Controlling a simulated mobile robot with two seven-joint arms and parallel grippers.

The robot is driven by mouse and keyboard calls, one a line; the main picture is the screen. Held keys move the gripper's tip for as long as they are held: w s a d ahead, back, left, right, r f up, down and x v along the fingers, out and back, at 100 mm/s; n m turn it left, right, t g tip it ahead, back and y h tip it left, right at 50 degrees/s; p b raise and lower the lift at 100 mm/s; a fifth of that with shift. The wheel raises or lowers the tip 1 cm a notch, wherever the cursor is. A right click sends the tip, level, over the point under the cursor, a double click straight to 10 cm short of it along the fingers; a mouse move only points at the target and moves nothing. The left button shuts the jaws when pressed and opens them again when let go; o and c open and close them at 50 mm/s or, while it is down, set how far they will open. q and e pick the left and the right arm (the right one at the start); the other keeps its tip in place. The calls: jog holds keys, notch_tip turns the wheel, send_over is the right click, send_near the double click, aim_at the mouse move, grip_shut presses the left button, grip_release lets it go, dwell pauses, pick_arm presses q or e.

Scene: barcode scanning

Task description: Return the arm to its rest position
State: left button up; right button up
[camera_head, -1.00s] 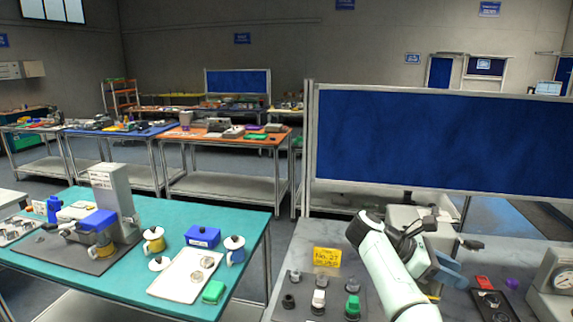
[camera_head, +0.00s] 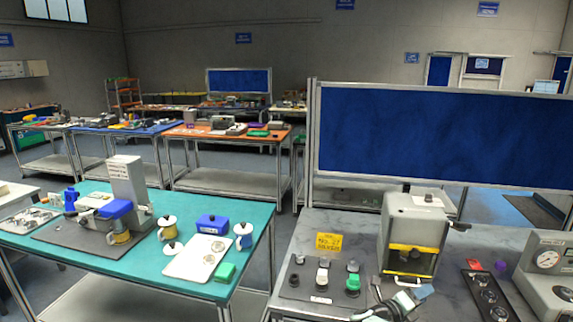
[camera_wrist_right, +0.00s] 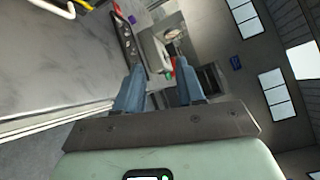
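My right gripper (camera_head: 422,292) shows only in part at the bottom edge of the head view, low in front of the grey machine with the yellow bars. In the right wrist view my right gripper (camera_wrist_right: 160,78) has its two blue fingers apart with nothing between them, so it is open and empty. Its wrist camera looks across the grey bench toward the room. My left gripper is in neither view.
A grey machine (camera_head: 414,222) with yellow bars stands on the grey bench (camera_head: 330,225). A gauge box (camera_head: 550,268) and a black knob panel (camera_head: 485,296) are to its right. A button panel (camera_head: 320,285) and yellow sign (camera_head: 329,242) are left. A teal table (camera_head: 100,252) stands further left.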

jog(key=s+a+f+n+y, duration=0.35)
jog(key=f+n, duration=0.25)
jog(key=f, duration=0.4)
jog(key=s+a+f+n+t+y, duration=0.1)
jog(key=s+a+f+n+y, duration=0.3)
jog(key=f+n, duration=0.4)
jog(key=s+a+f+n+y, duration=0.3)
jog(key=f+n+y, duration=0.2)
jog(key=f, duration=0.6)
jog(key=s+a+f+n+g+y, duration=0.2)
jog(key=s+a, duration=0.3)
jog(key=s, duration=0.5)
jog(key=s+a+f+n+g+y, duration=0.3)
jog(key=s+a+n+g, duration=0.1)
jog(key=s, duration=0.6)
jog(key=s+a+f+n+g+y, duration=0.2)
jog(key=s+a+n, duration=0.3)
jog(key=s, duration=0.4)
jog(key=shift+s+a+f+g, duration=0.4)
jog(key=shift+a+f, duration=0.05)
